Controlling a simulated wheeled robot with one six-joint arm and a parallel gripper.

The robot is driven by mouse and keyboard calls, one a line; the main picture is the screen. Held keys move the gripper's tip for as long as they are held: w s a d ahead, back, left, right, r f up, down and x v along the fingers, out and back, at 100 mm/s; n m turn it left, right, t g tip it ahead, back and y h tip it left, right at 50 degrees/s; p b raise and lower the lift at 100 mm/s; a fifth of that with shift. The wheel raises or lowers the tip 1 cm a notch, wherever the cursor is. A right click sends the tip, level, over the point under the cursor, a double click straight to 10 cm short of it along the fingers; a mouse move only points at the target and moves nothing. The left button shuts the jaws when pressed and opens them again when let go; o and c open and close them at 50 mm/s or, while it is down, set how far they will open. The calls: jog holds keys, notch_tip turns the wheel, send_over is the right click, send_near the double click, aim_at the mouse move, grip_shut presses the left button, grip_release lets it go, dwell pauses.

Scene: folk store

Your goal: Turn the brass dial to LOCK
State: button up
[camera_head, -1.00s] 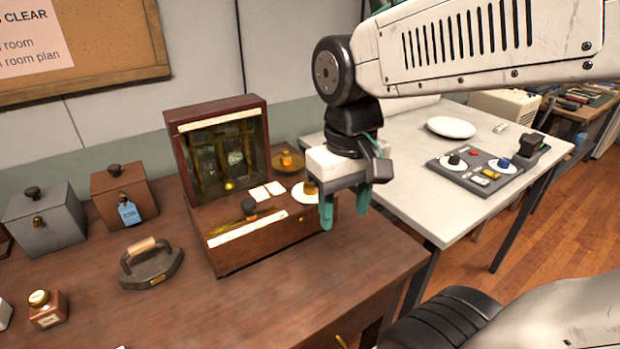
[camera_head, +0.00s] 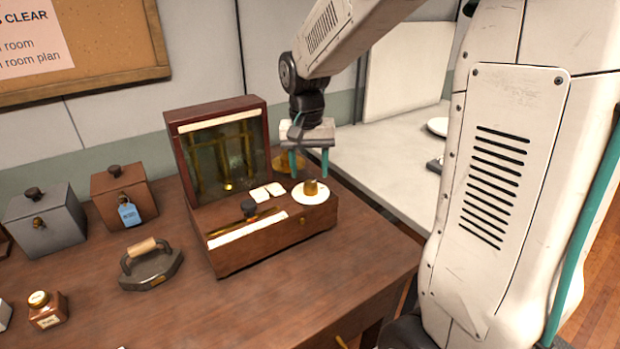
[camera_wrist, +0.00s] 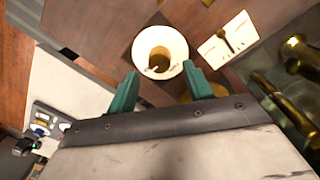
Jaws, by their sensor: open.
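The brass dial (camera_head: 311,188) stands on a round white plate (camera_head: 314,198) at the right end of the wooden box (camera_head: 262,238). In the wrist view the dial (camera_wrist: 158,60) shows from above, centred beyond my fingertips, with small dark marks on the plate too small to read. My gripper (camera_head: 309,171) is open and empty, with teal fingers pointing down. It is above and behind the dial in the head view, and the fingers look apart from it. In the wrist view the two fingertips (camera_wrist: 162,78) lie on either side of the plate's near edge.
The box's raised glass-fronted back (camera_head: 222,150) holds brass parts close to the left of my gripper. A flat iron (camera_head: 150,265) and lidded boxes (camera_head: 124,195) stand left. A white table (camera_head: 385,150) adjoins at right.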

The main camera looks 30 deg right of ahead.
aim_at(310, 183)
jog(key=shift+f, duration=1.7)
jog(key=c, duration=1)
jog(key=shift+o, duration=0.2)
